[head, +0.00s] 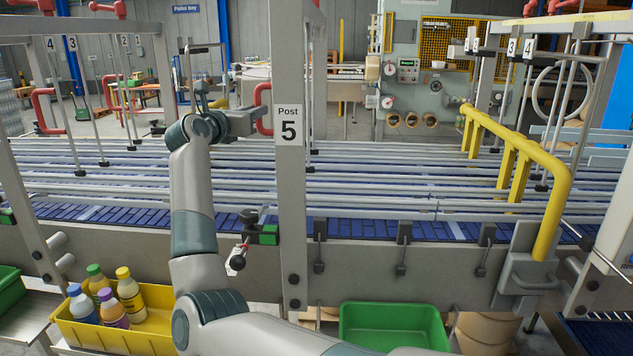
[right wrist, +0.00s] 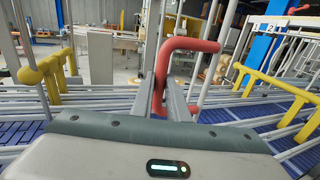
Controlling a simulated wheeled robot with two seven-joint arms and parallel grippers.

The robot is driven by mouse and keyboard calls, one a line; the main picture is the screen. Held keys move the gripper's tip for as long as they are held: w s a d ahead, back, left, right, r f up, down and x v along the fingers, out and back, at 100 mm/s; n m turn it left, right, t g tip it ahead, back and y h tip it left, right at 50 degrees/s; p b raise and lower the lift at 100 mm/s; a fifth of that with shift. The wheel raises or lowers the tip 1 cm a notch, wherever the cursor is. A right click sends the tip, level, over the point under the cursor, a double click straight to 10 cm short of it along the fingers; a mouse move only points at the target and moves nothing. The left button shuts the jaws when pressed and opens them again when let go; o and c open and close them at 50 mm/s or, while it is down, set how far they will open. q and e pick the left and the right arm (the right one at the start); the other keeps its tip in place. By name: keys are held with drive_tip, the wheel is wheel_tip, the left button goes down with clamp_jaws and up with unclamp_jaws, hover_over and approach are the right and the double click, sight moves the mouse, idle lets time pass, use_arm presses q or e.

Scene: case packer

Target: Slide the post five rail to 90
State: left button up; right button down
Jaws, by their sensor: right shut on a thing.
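The grey post (head: 291,190) labelled "Post 5" stands upright at the near side of the conveyor. A red bent handle (head: 262,97) shows just left of it, partly hidden by the post. My right gripper (head: 257,120) reaches in from the left and is shut on this handle. In the right wrist view both fingers (right wrist: 161,98) close around the lower part of the red handle (right wrist: 190,45). Long grey guide rails (head: 400,190) run across above the blue conveyor (head: 375,229). I cannot make out a scale or the number 90. My left gripper is not in view.
A yellow bent guard pipe (head: 560,190) stands at the right. A yellow crate (head: 70,330) with several bottles is at the lower left. An empty green bin (head: 395,309) is below the conveyor. A green block (head: 268,235) and black knob (head: 248,216) sit beside the post.

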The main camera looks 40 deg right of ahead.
drive_tip(key=shift+s+a+b, duration=0.3)
drive_tip(key=shift+s+a, duration=0.35)
drive_tip(key=shift+a, duration=0.15)
idle(0.7)
drive_tip(key=c, duration=1.6)
unclamp_jaws()
drive_tip(key=shift+b+v, duration=1.25)
drive_tip(key=shift+v, duration=2.2)
